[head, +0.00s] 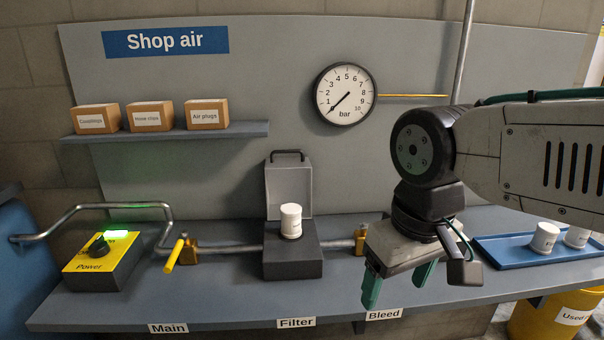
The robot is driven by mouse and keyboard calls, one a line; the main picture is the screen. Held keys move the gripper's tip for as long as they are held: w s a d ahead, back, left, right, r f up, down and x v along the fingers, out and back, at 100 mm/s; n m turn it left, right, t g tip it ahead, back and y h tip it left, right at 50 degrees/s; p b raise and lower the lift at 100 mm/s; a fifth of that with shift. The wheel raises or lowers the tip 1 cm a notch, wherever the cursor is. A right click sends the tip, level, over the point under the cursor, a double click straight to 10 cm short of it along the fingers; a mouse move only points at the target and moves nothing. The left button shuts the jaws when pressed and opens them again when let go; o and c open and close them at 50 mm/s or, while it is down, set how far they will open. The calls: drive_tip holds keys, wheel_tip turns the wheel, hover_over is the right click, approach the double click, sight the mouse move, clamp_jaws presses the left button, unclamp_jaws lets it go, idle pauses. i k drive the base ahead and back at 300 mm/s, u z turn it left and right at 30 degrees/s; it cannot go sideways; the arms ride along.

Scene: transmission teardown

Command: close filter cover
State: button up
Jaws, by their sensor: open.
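The filter housing is a dark box (293,262) in the middle of the bench, above the "Filter" label. Its grey cover (288,187) stands upright at the back, open, with a dark handle (287,154) on its top edge. A white cylindrical filter (291,221) sits upright in the box, its upper part showing above the top. My gripper (397,285) is open and empty, pointing down to the right of the filter box, apart from it. Its green fingers are above or in front of the bench's front part near the "Bleed" label.
A pipe with a yellow-handled valve (174,255) is left of the box; another brass fitting (361,239) is right of it. A yellow power box (101,262) stands at left. A blue tray (508,253) with white cylinders lies at right. A gauge (345,94) hangs behind.

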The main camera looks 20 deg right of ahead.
sight(288, 179)
drive_tip(key=u, duration=0.5)
drive_tip(key=k, duration=0.6)
drive_tip(key=z, duration=0.05)
drive_tip(key=i, duration=1.2)
drive_tip(key=z, duration=0.7)
